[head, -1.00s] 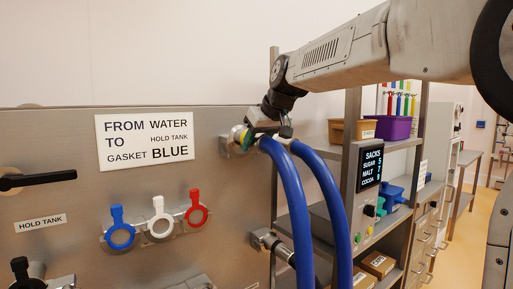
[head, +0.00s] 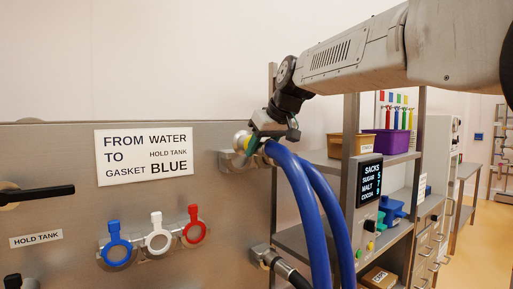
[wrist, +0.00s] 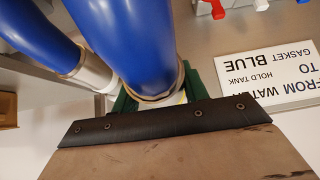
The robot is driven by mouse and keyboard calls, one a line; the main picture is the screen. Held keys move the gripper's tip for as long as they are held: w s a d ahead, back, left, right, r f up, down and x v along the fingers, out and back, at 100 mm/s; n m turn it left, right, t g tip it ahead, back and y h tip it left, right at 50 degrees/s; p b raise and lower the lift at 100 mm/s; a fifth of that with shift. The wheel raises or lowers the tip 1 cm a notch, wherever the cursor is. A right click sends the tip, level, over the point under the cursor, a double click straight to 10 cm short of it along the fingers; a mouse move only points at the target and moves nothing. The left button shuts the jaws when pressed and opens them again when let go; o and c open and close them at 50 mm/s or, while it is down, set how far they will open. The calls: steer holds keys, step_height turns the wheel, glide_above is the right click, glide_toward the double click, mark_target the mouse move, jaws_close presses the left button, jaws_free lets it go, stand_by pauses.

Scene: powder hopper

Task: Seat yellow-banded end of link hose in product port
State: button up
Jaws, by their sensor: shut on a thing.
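The link hose (head: 297,203) is a thick blue hose hanging in two strands from my gripper (head: 262,139). My gripper is shut on one metal-collared end, at the right edge of the steel panel. A little yellow shows there between the green fingers and a steel port (head: 240,141). The end is lined up at that port's mouth; I cannot tell how deep it sits. No product label on the port is readable. In the wrist view, the held hose (wrist: 124,40) rises from the green fingers, and the other metal end (wrist: 93,73) is beside it.
A lower fitting (head: 263,256) with a dark hose projects from the panel. Blue, white and red clamp handles (head: 157,236) and a sign (head: 144,156) are to the left. A shelf rack (head: 335,163) with bins stands close behind the hose at right.

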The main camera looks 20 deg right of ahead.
mark_target(276, 147)
steer(key=s, duration=0.1)
steer(key=s+d, duration=0.1)
steer(key=s, duration=0.3)
steer(key=shift+s+d+r, duration=0.15)
steer(key=shift+s+d, duration=0.05)
steer(key=shift+d, duration=0.2)
steer(key=shift+s+d, duration=0.1)
steer(key=shift+s, duration=0.25)
